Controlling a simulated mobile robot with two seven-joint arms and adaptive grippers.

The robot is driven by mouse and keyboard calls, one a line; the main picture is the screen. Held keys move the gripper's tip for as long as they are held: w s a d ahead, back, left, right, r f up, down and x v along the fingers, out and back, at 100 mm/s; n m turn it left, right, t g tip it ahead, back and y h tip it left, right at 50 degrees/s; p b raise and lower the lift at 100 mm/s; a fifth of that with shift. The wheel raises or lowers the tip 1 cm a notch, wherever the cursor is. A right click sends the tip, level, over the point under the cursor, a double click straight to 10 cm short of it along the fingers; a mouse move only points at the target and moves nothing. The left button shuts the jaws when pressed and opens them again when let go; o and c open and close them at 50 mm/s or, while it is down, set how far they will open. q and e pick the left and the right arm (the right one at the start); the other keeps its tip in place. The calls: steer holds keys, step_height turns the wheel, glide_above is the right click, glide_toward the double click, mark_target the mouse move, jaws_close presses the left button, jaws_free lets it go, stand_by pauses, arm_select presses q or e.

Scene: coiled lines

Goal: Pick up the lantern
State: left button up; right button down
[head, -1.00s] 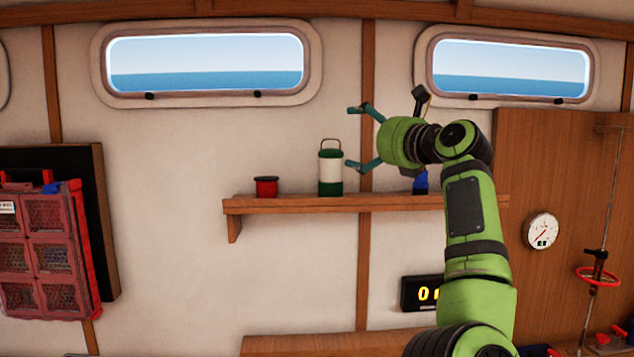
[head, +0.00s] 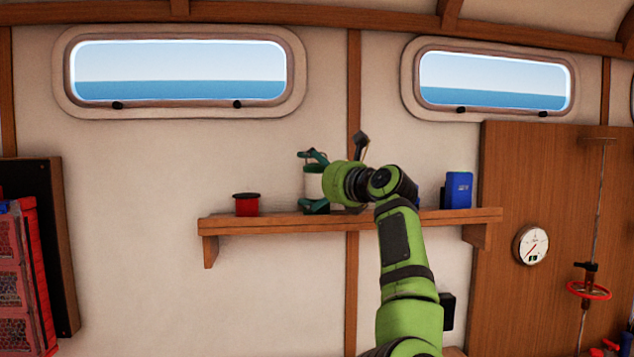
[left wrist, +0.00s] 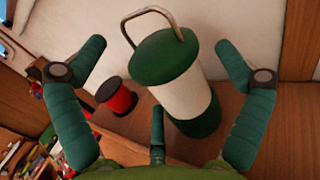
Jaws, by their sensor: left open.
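The lantern, with a white body, green top and base and a metal bail handle, stands on the wooden shelf (head: 260,226). In the head view only part of the lantern (head: 311,184) shows behind my left gripper (head: 305,181). In the left wrist view the lantern (left wrist: 185,92) looks tilted and lies between the spread fingers of my left gripper (left wrist: 160,50). The fingers are open, with visible gaps on both sides and no clear contact. My right gripper is out of view.
A red spool (head: 246,205) stands on the shelf left of the lantern, also in the left wrist view (left wrist: 117,96). A blue box (head: 458,190) stands at the shelf's right end. Red drawers (head: 22,275) hang at far left.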

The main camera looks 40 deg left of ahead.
arm_select(q)
steer(key=shift+a+f, duration=0.15)
steer(key=shift+a, duration=0.25)
steer(key=shift+w+d, duration=0.1)
steer(key=shift+d, duration=0.1)
steer(key=c, duration=1.5)
steer(key=shift+a+r, duration=0.1)
steer(key=shift+r, duration=0.15)
